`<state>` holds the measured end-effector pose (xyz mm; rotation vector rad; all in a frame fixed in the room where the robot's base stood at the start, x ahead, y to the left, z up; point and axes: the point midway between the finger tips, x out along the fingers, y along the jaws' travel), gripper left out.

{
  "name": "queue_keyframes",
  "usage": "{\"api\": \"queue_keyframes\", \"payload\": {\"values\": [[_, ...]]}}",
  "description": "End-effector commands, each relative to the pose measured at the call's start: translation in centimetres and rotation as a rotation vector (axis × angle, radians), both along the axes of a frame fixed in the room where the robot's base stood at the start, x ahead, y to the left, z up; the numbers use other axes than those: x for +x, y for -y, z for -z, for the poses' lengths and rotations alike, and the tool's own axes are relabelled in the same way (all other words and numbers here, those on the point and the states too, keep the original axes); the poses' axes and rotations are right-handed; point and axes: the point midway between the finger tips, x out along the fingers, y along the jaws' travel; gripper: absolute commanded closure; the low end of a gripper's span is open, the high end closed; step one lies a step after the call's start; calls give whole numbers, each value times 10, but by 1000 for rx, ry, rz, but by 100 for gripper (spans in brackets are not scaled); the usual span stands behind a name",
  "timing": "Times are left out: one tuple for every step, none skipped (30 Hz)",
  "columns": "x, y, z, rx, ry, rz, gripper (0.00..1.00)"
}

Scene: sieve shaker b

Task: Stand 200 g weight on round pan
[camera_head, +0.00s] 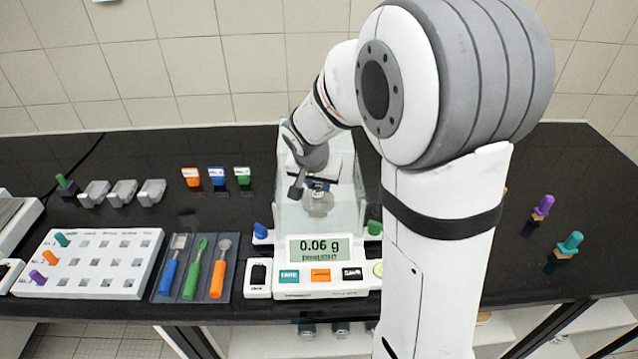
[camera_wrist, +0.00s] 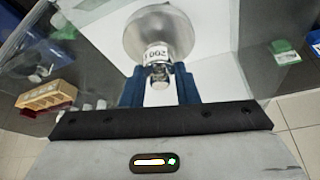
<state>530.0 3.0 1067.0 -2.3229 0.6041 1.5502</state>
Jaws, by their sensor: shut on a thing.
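The 200 g weight (camera_wrist: 157,54) is a small silver cylinder with a "200" label, upside down in the wrist view. My gripper (camera_wrist: 160,84) has its blue fingers shut on the weight's knob end. The round pan (camera_wrist: 158,25) is a silver disc just beyond the weight; it also shows inside the glass draft shield in the head view (camera_head: 318,206). My gripper in the head view (camera_head: 319,184) is above the pan, inside the shield. The balance display (camera_head: 319,250) reads 0.06 g. I cannot tell whether the weight touches the pan.
Glass walls (camera_head: 347,205) stand close around my gripper. A white rack (camera_head: 90,262) and a tray of tools (camera_head: 195,268) are to the left. Coloured blocks (camera_head: 217,177) stand behind them. Purple (camera_head: 543,206) and teal (camera_head: 570,244) handled stamps are at right.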

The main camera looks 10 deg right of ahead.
Motion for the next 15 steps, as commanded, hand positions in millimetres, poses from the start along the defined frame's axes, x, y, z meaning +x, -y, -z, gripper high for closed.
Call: {"api": "queue_keyframes", "payload": {"values": [[0,0,5,-1,-1,-3,100],[0,0,7,0,0,-3,100],[0,-1,9,0,0,-2,100],[0,-1,9,0,0,-2,100],[0,-1,9,1,1,-2,100],[0,-1,9,1,2,-2,100],[0,-1,9,1,2,-2,100],[0,-1,9,1,2,-2,100],[0,-1,9,0,1,-3,100],[0,-1,9,0,1,-3,100],[0,-1,10,0,1,-3,100],[0,-1,11,0,1,-3,100],[0,-1,12,0,1,-3,100],[0,-1,13,0,1,-3,100],[0,-1,12,0,1,-3,70]]}}
